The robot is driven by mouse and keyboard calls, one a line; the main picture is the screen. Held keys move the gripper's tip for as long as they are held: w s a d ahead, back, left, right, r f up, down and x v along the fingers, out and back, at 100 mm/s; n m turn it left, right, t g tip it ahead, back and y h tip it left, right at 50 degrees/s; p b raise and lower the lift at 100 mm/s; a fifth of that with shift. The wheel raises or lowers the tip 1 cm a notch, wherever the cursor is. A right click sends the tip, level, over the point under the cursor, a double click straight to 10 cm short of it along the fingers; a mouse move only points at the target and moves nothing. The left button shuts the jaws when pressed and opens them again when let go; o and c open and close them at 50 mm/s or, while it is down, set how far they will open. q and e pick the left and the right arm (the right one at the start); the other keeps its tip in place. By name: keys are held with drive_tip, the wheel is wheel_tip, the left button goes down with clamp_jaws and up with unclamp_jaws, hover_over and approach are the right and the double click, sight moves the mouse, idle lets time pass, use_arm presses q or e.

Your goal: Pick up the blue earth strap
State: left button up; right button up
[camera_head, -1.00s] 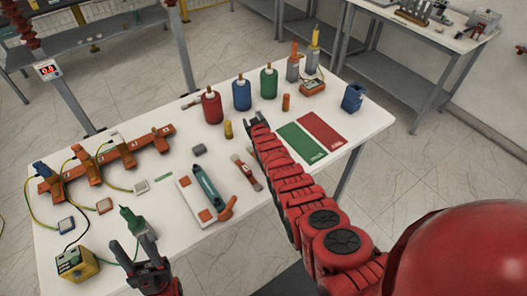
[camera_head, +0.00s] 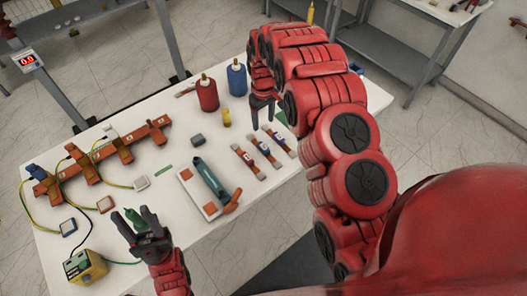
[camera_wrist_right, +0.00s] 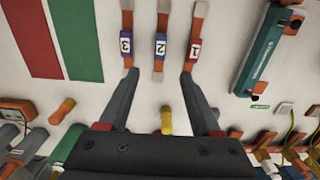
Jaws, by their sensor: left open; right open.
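Three copper straps with coloured number labels lie side by side on the white table. The middle one, the blue strap (camera_head: 264,149), bears a 2; it also shows in the right wrist view (camera_wrist_right: 161,47). The red-labelled 1 strap (camera_wrist_right: 195,46) and the purple-labelled 3 strap (camera_wrist_right: 126,40) flank it. My right gripper (camera_head: 263,115) is open and empty behind the straps in the head view. In the wrist view its fingertips (camera_wrist_right: 157,75) are spread around the strap ends, height uncertain. My left gripper (camera_head: 133,216) is open at the front left, around or above a green item (camera_head: 136,219).
Red (camera_head: 207,94) and blue (camera_head: 236,78) bottles stand behind, with a yellow cylinder (camera_head: 227,117) nearby. A teal tool (camera_head: 208,178) lies left of the straps. Red (camera_wrist_right: 28,38) and green (camera_wrist_right: 76,35) mats lie beyond strap 3. Clear tabletop lies in front.

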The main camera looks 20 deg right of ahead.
drive_tip(key=b, duration=0.8)
hover_over(263, 147)
drive_tip(key=f, duration=0.9)
drive_tip(key=shift+w+f, duration=0.2)
drive_tip(key=shift+f, duration=0.2)
drive_tip(key=shift+s+f+p, duration=0.1)
drive_tip(key=shift+f+p, duration=0.35)
wheel_tip(263, 147, down, 4)
drive_tip(key=shift+s+r+p, duration=0.15)
drive_tip(key=shift+p, duration=1.05)
drive_tip(key=shift+f, duration=0.25)
clamp_jaws()
